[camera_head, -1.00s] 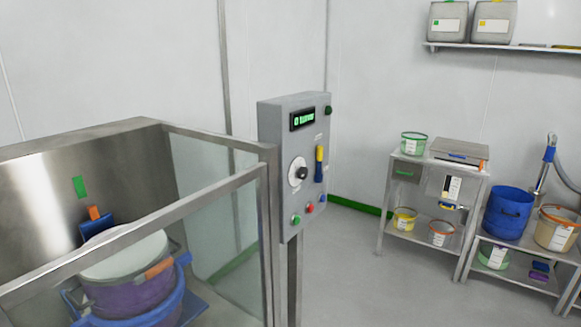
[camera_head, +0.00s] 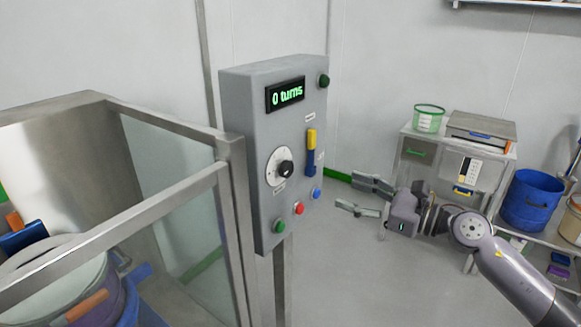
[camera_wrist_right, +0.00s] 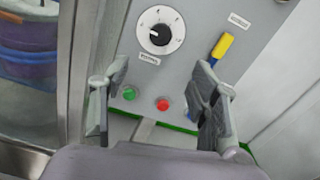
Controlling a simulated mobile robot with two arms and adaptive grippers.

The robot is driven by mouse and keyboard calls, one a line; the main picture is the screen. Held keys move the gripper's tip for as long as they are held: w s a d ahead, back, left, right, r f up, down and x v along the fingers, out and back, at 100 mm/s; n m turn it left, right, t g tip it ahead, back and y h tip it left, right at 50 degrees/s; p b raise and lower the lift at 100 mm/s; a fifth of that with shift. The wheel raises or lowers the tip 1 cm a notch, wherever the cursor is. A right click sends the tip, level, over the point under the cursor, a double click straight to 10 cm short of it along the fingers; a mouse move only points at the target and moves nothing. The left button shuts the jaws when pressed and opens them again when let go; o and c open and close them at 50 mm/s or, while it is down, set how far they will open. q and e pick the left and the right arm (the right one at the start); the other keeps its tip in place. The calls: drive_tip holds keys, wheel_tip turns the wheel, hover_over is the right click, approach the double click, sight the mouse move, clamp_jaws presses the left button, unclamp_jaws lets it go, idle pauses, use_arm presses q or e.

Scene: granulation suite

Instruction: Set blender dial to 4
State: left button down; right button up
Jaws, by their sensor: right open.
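The blender dial (camera_head: 285,167) is a black knob on a white round scale, on the front of a grey control box (camera_head: 240,120). In the right wrist view the dial (camera_wrist_right: 160,34) sits ahead, above the gap between my fingers. The box's display (camera_head: 286,94) reads "0 turns" in green. My right gripper (camera_head: 358,196) is open and empty, to the right of the box and apart from it. It also shows in the right wrist view (camera_wrist_right: 157,105), with its fingers spread below the dial. My left gripper is not in view.
Green (camera_head: 279,227), red (camera_head: 299,208) and blue (camera_head: 317,193) buttons lie below the dial. A yellow-and-blue lever (camera_head: 311,152) is to its right. A glass-walled steel enclosure (camera_head: 170,160) stands left. A steel cart (camera_head: 408,150) and a blue bucket (camera_head: 530,200) stand right.

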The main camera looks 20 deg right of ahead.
drive_tip(key=p+x, duration=0.2)
drive_tip(key=x, duration=0.2)
drive_tip(key=p, duration=0.2)
approach(290, 170)
drive_tip(key=x, duration=0.3)
drive_tip(key=p+x, duration=0.1)
drive_tip(key=x, duration=0.4)
drive_tip(key=shift+a+r, duration=0.1)
drive_tip(key=shift+w+a, duration=0.3)
drive_tip(key=shift+w, duration=0.1)
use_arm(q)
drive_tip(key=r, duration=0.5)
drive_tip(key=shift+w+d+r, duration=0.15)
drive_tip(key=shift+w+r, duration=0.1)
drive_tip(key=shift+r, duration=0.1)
use_arm(e)
drive_tip(key=shift+c, duration=0.6)
drive_tip(key=c, duration=1)
